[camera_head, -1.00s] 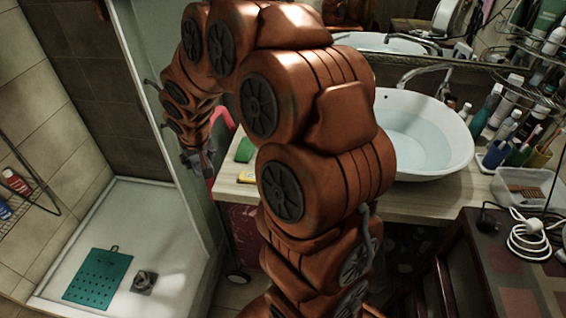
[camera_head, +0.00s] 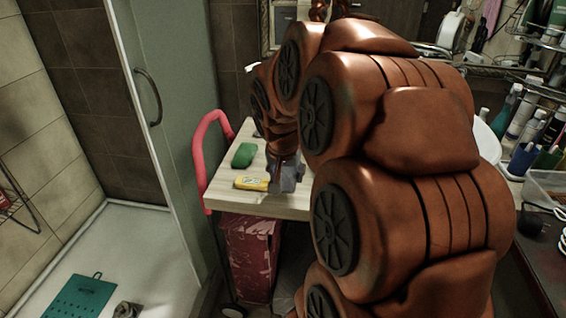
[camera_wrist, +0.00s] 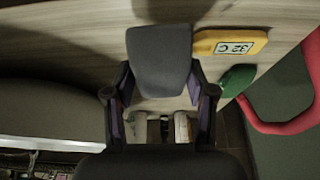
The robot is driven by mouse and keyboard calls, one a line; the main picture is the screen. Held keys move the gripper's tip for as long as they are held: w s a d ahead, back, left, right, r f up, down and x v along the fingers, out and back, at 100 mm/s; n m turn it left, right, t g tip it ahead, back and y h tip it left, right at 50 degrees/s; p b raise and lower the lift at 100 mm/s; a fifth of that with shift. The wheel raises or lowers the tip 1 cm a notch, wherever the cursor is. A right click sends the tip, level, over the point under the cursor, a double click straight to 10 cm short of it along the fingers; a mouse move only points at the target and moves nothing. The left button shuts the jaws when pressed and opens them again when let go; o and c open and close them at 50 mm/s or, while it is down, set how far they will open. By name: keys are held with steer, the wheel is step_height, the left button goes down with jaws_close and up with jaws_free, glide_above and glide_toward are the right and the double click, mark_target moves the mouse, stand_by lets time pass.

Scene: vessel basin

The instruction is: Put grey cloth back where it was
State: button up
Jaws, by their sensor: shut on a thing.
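The grey cloth (camera_wrist: 160,60) is a folded, dark grey block in the wrist view. My gripper (camera_wrist: 160,84) is shut on its near end, with one finger on each side. The cloth is over the pale wooden counter (camera_wrist: 75,28); I cannot tell whether it touches the wood. In the head view, a small grey shape (camera_head: 287,178) shows at the end of my arm by the counter's front edge; cloth and gripper are hard to tell apart there.
A yellow block marked "32 C" (camera_wrist: 231,42) lies right beside the cloth. A green sponge (camera_wrist: 238,80) lies near it, by a red rail (camera_wrist: 288,124). In the head view, a glass shower panel (camera_head: 160,150) stands left of the counter (camera_head: 300,207). My arm hides most of the basin.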

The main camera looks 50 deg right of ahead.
steer(key=w+d+p, duration=0.1)
steer(key=w+d, duration=0.2)
steer(key=w+d+f+p, duration=0.1)
steer(key=w+d, duration=0.3)
steer(key=w+d+p, duration=0.1)
steer(key=w+d, duration=0.2)
steer(key=w, duration=0.1)
steer(key=shift+w+d+f, duration=0.2)
steer(key=shift+w+d, duration=0.05)
steer(key=shift+d, duration=0.05)
steer(key=shift+f+p, duration=0.4)
steer(key=shift+f, duration=1.4)
steer(key=shift+f, duration=0.15)
steer(key=o, duration=1)
steer(key=shift+r, duration=0.3)
steer(key=b+v, duration=0.2)
steer(key=v, duration=1)
